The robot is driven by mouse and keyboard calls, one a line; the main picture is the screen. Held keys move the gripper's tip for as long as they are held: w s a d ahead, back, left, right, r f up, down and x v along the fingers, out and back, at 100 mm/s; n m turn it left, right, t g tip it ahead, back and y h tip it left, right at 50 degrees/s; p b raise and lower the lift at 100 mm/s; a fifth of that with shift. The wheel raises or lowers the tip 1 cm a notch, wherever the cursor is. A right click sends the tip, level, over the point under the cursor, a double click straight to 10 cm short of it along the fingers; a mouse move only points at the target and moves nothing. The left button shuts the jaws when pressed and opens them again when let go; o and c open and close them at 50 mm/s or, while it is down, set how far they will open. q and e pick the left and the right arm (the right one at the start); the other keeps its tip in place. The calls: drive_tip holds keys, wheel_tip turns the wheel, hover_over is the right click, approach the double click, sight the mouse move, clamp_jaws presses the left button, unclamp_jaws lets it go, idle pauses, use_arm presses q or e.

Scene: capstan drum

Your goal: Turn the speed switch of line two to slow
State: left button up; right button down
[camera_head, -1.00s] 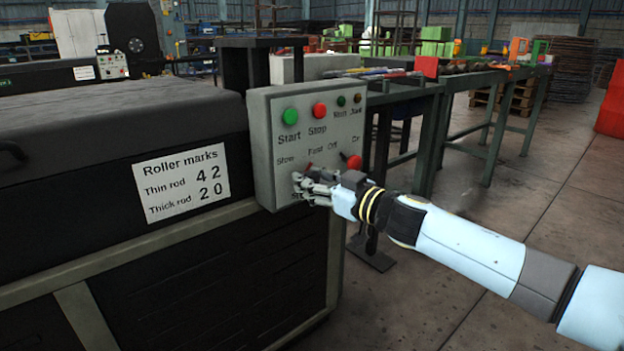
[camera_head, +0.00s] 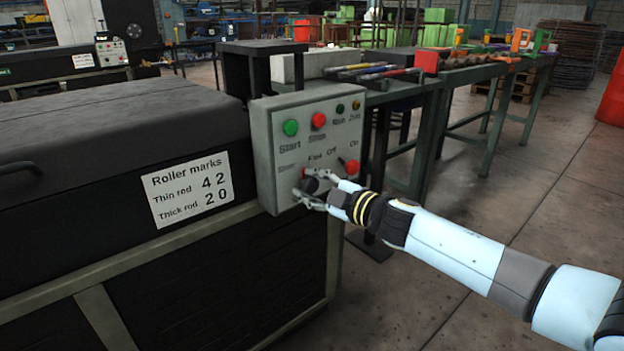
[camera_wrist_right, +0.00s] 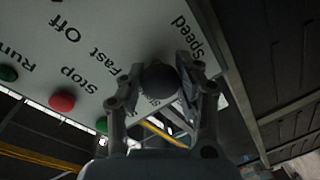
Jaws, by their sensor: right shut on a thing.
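The grey control panel (camera_head: 265,170) stands on the end of the dark machine. Its speed switch is a round dark knob (camera_head: 311,185) low on the panel, under the Slow and Fast labels. My right gripper (camera_head: 316,188) is at this knob, with its fingers on either side of it. In the right wrist view, the knob (camera_wrist_right: 160,80) sits between the fingertips of my right gripper (camera_wrist_right: 158,84), near the words Fast and Speed. The fingers hide part of the Slow label, and the exact switch setting cannot be told. My left gripper is out of view.
A green Start button (camera_head: 290,128), a red Stop button (camera_head: 319,120) and a red Off/On knob (camera_head: 352,166) are close by on the panel. A green-framed bench (camera_head: 440,85) with tools stands behind. Another machine's panel (camera_head: 111,51) is at the far left.

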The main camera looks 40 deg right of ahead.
drive_tip(key=n, duration=0.3)
drive_tip(key=shift+h+p, duration=0.3)
drive_tip(key=n, duration=0.3)
drive_tip(key=shift+s+a+f, duration=0.1)
drive_tip(key=shift+f, duration=0.05)
drive_tip(key=shift+n+h, duration=0.3)
drive_tip(key=shift+n, duration=0.3)
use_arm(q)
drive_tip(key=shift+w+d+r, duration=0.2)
use_arm(e)
drive_tip(key=shift+n, duration=0.4)
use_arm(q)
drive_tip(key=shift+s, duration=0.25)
use_arm(e)
drive_tip(key=c, duration=1.2)
unclamp_jaws()
drive_tip(key=o, duration=0.3)
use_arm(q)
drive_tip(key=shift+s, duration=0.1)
